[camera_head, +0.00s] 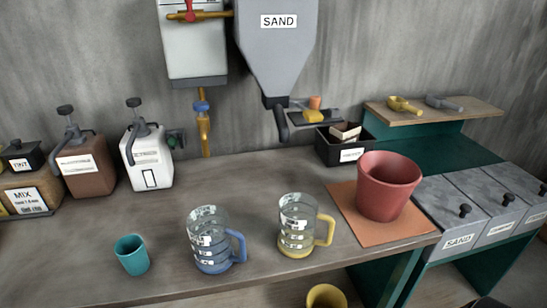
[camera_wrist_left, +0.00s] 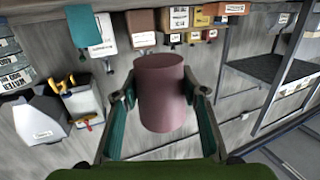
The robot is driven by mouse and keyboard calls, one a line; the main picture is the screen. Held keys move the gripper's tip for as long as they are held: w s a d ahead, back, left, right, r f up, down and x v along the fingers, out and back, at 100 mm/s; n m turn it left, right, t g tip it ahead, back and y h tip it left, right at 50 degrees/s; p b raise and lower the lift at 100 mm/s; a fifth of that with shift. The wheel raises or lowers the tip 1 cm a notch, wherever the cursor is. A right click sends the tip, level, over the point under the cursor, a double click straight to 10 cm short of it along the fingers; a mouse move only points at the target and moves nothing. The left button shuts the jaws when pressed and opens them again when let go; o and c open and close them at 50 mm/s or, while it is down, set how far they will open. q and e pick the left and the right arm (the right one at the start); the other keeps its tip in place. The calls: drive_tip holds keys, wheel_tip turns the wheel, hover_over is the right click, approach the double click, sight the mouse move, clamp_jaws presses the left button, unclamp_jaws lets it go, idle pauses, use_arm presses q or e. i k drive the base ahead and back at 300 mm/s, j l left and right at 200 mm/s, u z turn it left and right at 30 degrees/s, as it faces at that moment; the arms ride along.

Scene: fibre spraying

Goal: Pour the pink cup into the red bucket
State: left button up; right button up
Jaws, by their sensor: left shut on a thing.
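The red bucket (camera_head: 388,185) stands upright on an orange mat (camera_head: 400,233) at the right of the bench in the head view. Its inside is only partly visible. In the left wrist view my left gripper (camera_wrist_left: 162,98) has its two fingers on either side of the pink cup (camera_wrist_left: 162,85), shut on it. The cup's contents cannot be seen. The head view shows neither the pink cup nor my grippers, so the cup's place relative to the bucket cannot be told. My right gripper is in no view.
Blue-handled (camera_head: 214,242) and yellow-handled (camera_head: 297,226) measuring jugs stand left of the bucket. A teal cup (camera_head: 131,254) is near the front edge. A black bin (camera_head: 338,152) sits behind the bucket, and lidded grey boxes (camera_head: 470,210) are at its right. A sand hopper (camera_head: 276,50) hangs above.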

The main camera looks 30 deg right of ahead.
sight(387, 179)
drive_tip(key=k+l, duration=0.1)
drive_tip(key=l, duration=0.3)
drive_tip(key=k+l, duration=0.1)
drive_tip(key=l, duration=0.3)
drive_tip(key=k+l, duration=0.1)
drive_tip(key=l, duration=2.25)
drive_tip(key=z, duration=0.05)
